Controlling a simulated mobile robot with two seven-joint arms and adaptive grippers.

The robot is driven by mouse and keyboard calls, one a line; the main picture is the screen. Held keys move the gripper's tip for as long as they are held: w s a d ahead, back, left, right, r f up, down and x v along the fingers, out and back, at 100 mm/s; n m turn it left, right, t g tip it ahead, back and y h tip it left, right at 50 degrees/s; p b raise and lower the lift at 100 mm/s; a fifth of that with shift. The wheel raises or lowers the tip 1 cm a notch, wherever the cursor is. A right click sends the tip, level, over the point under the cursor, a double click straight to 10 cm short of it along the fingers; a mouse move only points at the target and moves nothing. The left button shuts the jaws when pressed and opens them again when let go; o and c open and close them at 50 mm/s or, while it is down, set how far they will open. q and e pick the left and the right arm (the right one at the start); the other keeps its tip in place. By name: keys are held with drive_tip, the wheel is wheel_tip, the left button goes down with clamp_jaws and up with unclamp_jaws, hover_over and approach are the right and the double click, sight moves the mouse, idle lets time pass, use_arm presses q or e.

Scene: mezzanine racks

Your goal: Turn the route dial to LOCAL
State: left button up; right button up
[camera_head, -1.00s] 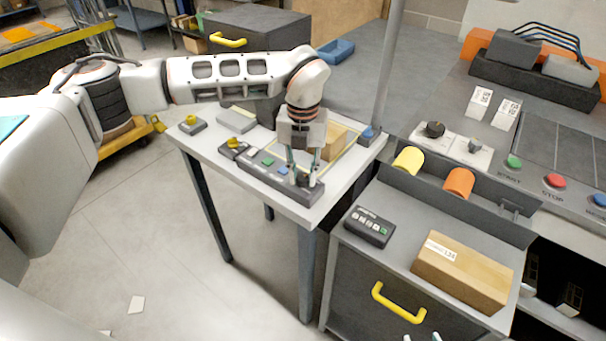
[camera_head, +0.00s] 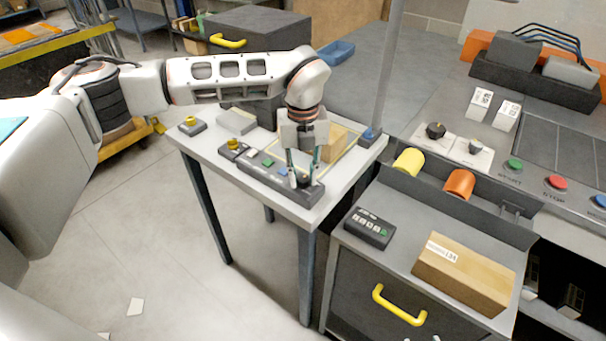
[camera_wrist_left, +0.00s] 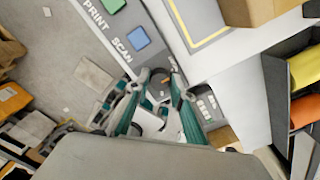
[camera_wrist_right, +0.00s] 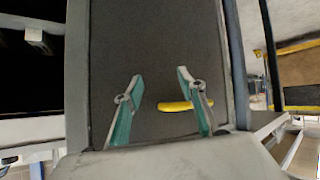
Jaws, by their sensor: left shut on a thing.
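A dark control box (camera_head: 262,172) lies along the front edge of the small table. It carries a green button, a blue button (camera_wrist_left: 138,38) and a dark round dial (camera_wrist_left: 160,82) at its right end. The left wrist view shows PRINT and SCAN lettering; lettering by the dial is cut off, so its setting cannot be read. My left gripper (camera_head: 303,180) points down over that end, its fingers shut on the dial and partly hiding it. My right gripper (camera_wrist_right: 163,108) is open and empty, in front of a dark drawer front with a yellow handle (camera_wrist_right: 185,105).
A cardboard box (camera_head: 335,143) and a post stand close behind my left gripper. Yellow-topped buttons (camera_head: 233,146) sit left on the table. The right-hand console has a black knob (camera_head: 436,130) and START and STOP buttons. A long carton (camera_head: 463,272) lies on the drawer cabinet.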

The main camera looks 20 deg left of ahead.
sight(303, 178)
use_arm(q)
drive_tip(key=o, duration=1.1)
drive_tip(key=shift+o, duration=0.2)
wheel_tip(303, 178, up, 12)
